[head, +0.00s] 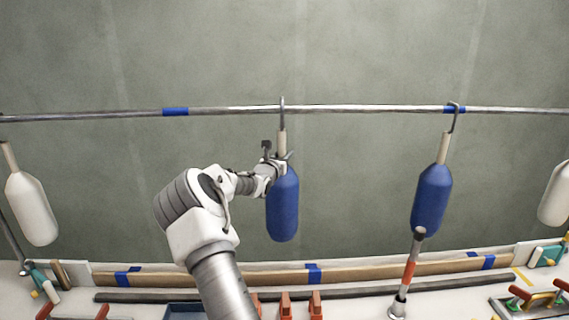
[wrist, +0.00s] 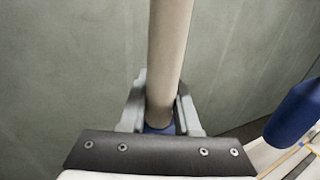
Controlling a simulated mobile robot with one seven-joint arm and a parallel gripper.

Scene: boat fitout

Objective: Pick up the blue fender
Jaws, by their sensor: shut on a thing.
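A blue fender (head: 283,207) hangs by a hook from the metal rail (head: 350,108) in the middle of the head view, its cream neck (head: 282,145) pointing up. My gripper (head: 277,160) is at the base of that neck, just above the blue body. In the wrist view my gripper (wrist: 160,112) has its grey fingers on both sides of the cream neck (wrist: 168,60), shut on it. Only a sliver of the blue body (wrist: 160,129) shows below. A second blue fender (head: 430,200) hangs farther right; part of it shows in the wrist view (wrist: 295,110).
White fenders hang at the far left (head: 32,208) and far right (head: 556,195). A post with an orange band (head: 408,270) stands in front of the right blue fender. Orange items (head: 287,303) and tools lie on the bench below. The wall behind is bare.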

